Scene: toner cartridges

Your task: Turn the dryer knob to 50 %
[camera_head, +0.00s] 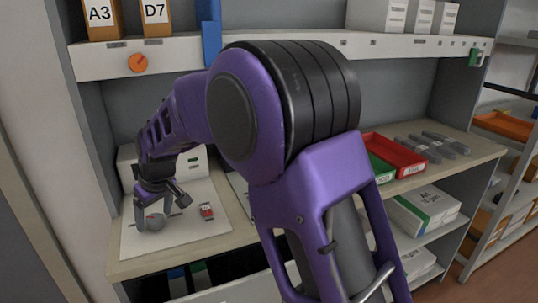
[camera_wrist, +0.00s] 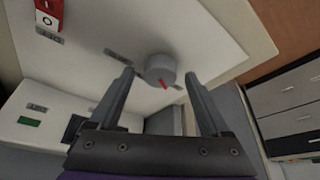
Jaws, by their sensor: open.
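The grey round knob (camera_head: 155,222) sits on a white panel (camera_head: 185,240) at the left of the worktop. In the wrist view, the knob (camera_wrist: 160,70) has a red pointer mark on its lower right side. My gripper (camera_head: 163,197) points down just above the knob. In the wrist view, my gripper (camera_wrist: 159,74) is open, with one finger on each side of the knob and visible gaps between. I cannot tell whether the fingertips reach down beside it. Scale marks around the knob are too small to read.
A red switch (camera_head: 206,211) stands on the panel right of the knob. A white housing (camera_head: 197,165) rises behind the panel. An orange dial (camera_head: 137,62) is on the shelf edge above. Red (camera_head: 397,157) and green trays lie on the right of the worktop. My arm hides the worktop's middle.

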